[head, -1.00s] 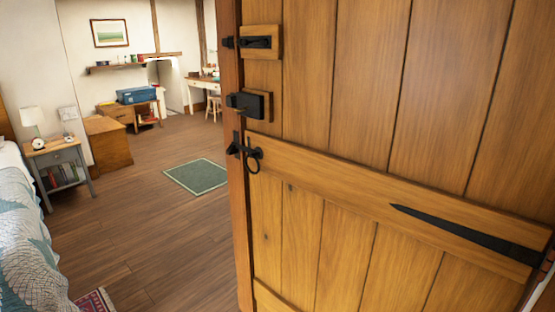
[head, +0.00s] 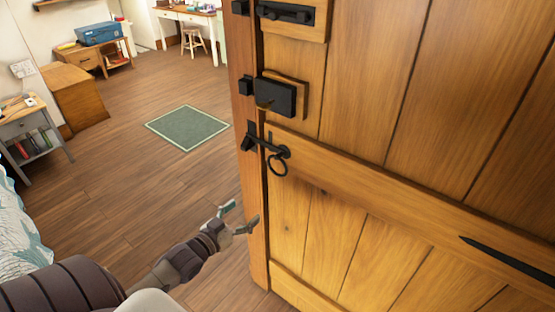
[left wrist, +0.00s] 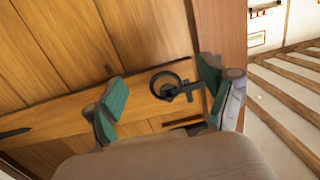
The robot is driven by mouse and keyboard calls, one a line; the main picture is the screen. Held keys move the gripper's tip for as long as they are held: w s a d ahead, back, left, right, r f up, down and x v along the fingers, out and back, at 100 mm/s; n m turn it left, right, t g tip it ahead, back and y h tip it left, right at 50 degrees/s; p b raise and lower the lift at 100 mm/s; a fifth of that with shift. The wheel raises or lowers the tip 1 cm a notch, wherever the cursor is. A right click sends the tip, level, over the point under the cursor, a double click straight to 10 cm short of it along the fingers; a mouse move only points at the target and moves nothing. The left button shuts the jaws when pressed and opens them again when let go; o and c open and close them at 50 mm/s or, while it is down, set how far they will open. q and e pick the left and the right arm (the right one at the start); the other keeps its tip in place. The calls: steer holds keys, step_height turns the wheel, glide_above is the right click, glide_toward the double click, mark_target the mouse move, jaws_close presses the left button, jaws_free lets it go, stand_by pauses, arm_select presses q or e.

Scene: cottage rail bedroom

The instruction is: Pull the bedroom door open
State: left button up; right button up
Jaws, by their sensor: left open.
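The bedroom door (head: 375,150) is a plank door filling the right of the head view. It stands at an angle, with the room visible past its left edge. A black ring handle (head: 277,165) hangs on its middle rail near that edge. My left gripper (head: 239,217) is open and empty, below and left of the ring. In the left wrist view, the ring (left wrist: 167,84) shows between the two spread green-padded fingers (left wrist: 163,95), apart from them as far as I can tell. My right gripper is not in view.
A black lock box (head: 275,96) and a bolt (head: 285,13) sit above the ring. Wooden floor lies open left of the door, with a green rug (head: 187,128). A nightstand (head: 28,125) and the bed (head: 15,235) stand at the left.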

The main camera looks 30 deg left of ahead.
arm_select(q)
step_height(320, 180, up, 6)
steer(key=w+d+t+h, duration=0.1)
steer(key=p, duration=0.3)
glide_toward(274, 150)
steer(key=w+d+f, duration=0.3)
steer(key=w+f, duration=0.2)
steer(key=w, duration=0.2)
steer(key=shift+w+d+f, duration=0.2)
steer(key=shift+w+d, duration=0.1)
steer(key=shift+w, duration=0.05)
steer(key=c, duration=0.4)
steer(key=shift+m, duration=0.3)
steer(key=c, duration=1.1)
